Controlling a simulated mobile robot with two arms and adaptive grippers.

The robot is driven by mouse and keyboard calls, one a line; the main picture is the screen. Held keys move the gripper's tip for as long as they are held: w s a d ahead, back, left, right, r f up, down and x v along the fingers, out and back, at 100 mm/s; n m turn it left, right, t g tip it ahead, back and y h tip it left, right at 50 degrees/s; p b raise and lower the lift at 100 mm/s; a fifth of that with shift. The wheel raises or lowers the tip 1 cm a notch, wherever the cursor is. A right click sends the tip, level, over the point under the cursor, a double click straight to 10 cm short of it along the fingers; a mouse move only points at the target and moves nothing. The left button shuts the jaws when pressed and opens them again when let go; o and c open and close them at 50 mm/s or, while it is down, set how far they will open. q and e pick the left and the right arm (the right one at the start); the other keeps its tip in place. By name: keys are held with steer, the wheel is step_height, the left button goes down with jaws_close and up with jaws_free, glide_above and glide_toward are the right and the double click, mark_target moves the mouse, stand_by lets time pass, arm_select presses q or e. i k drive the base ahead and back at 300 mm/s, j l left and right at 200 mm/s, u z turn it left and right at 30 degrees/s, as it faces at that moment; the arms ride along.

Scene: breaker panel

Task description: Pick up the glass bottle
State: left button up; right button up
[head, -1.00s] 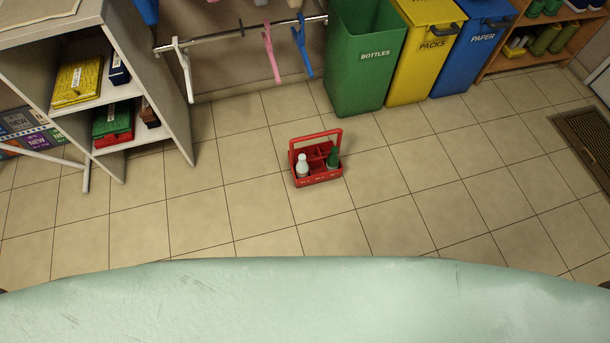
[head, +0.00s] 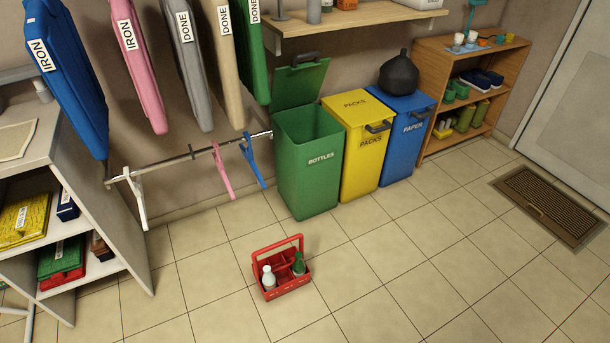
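A red carrier (head: 287,284) with a raised handle stands on the tiled floor at the lower middle of the head view. In its compartments stand a white bottle (head: 268,279) at the left and a green bottle (head: 299,264) at the right. Both look upright. I cannot tell for sure which is glass; the green one looks dark and shiny. Neither of my grippers shows.
A green BOTTLES bin (head: 308,174) with its lid up stands behind the carrier. Yellow (head: 362,145) and blue (head: 407,135) bins stand beside it, a black bag (head: 399,75) on the blue one. A shelf unit (head: 100,240) is at left. Floor right of the carrier is clear.

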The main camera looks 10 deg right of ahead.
mark_target(269, 280)
steer(key=i+l+u, duration=0.1)
steer(key=u, duration=0.3)
steer(key=l+u, duration=0.25)
steer(key=u, duration=0.15)
steer(key=i+l+u, duration=0.1)
steer(key=l+u, duration=0.15)
steer(key=u, duration=0.2)
steer(key=l+u, duration=0.2)
steer(key=u, duration=0.2)
